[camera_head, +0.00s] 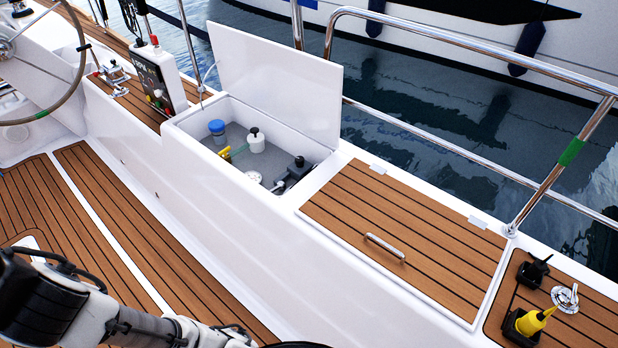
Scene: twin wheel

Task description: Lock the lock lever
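I cannot tell for sure which part is the lock lever. A round chrome fitting with a small raised handle (565,297) sits on the teak panel at the lower right. A black fitting (534,270) stands just behind it to the left. A chrome lever mechanism (113,73) shows at the upper left, near the steering wheel (42,75); its setting is too small to read. My arm, white and black, crosses the lower left and leaves through the bottom edge. My gripper is not in view.
An open locker (185,128) with a raised white lid (280,75) holds bottles and a black device. A closed teak hatch (400,225) lies right of it. A yellow bottle (530,322) stands in a black holder. A steel rail (450,35) runs along the water side. The teak floor is clear.

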